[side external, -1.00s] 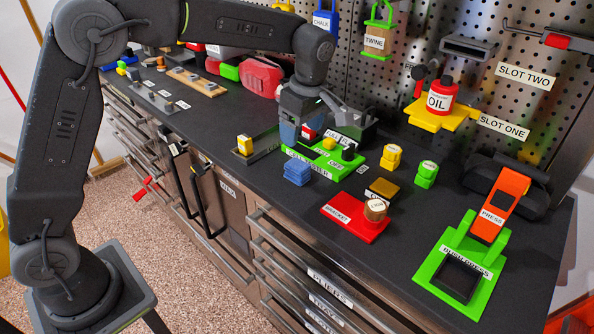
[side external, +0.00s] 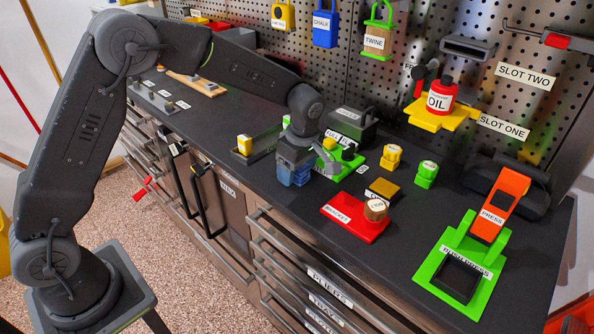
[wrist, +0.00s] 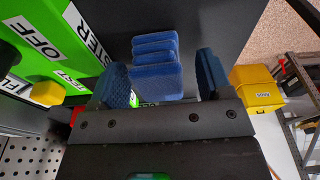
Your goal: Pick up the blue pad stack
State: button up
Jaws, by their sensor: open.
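The blue pad stack (wrist: 157,68) shows in the wrist view as several thin blue pads lying between and just beyond my two fingers. My gripper (wrist: 164,78) is open, with one blue-padded finger on each side of the stack. A gap shows between the stack and the right finger; the left finger is closer to it. In the side view my gripper (side external: 294,176) is low over the bench, pointing down at the stack's place. There the blue fingers and the stack blend together, so I cannot tell them apart.
A green tester (wrist: 62,50) with an OFF label stands close to my left finger in the wrist view. In the side view, a red bracket tray (side external: 345,222) lies to the right, with a grey bin (side external: 250,152) behind to the left. The bench's front edge is nearby.

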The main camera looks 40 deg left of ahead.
jog(key=shift+c, duration=0.3)
jog(key=c, duration=0.9)
jog(key=shift+c, duration=0.2)
jog(key=shift+r, duration=0.45)
notch_tip(320, 180, up, 4)
jog(key=shift+a+f, duration=0.15)
jog(key=s+a+r, duration=0.4)
jog(key=a+r, duration=0.2)
jog(key=a, duration=0.4)
jog(key=shift+s+a+r, duration=0.2)
jog(key=shift+s, duration=0.1)
